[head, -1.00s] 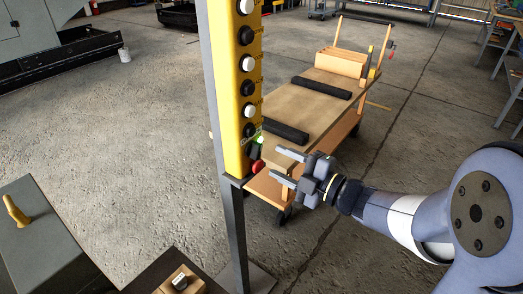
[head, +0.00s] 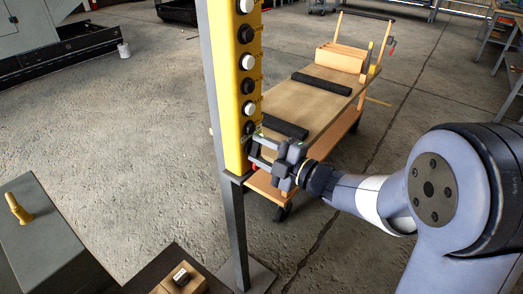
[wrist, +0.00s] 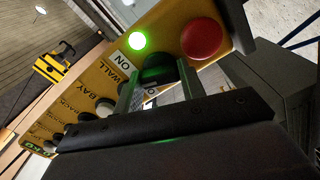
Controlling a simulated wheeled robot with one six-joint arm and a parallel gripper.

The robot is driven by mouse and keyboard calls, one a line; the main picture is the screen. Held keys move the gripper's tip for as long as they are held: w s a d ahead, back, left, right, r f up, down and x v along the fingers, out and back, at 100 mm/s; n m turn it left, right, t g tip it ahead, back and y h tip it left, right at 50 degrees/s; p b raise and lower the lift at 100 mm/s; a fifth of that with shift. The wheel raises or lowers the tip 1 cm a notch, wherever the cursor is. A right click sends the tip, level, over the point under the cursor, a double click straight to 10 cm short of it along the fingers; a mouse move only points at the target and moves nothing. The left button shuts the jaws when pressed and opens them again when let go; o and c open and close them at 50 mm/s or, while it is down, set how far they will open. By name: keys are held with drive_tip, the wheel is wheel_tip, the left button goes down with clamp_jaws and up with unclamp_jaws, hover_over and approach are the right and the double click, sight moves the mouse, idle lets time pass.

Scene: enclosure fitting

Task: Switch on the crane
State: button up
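The crane control box is a tall yellow panel (head: 236,110) on a grey post, with a column of black and white buttons. In the wrist view the panel (wrist: 92,80) shows labels including "ON", "WALL" and "BAY", a lit green lamp (wrist: 137,41) and a red button (wrist: 201,38). My gripper (head: 259,150) is at the lower end of the panel, its fingers apart. In the wrist view a dark green knob (wrist: 157,68) sits between the fingers of my gripper (wrist: 158,88). Whether they touch it I cannot tell. The fingers partly hide the panel's lower part.
A wooden cart (head: 310,105) with black bars stands behind the panel. A grey box (head: 45,240) with a yellow object (head: 18,209) is at lower left. A wooden block (head: 180,281) lies at the bottom. Open concrete floor lies to the left and right.

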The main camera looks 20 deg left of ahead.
drive_tip(key=c, duration=0.3)
drive_tip(key=shift+m, duration=1)
drive_tip(key=o, duration=0.7)
drive_tip(key=b+v, duration=0.1)
drive_tip(key=v, duration=1)
drive_tip(key=shift+w+a, duration=0.1)
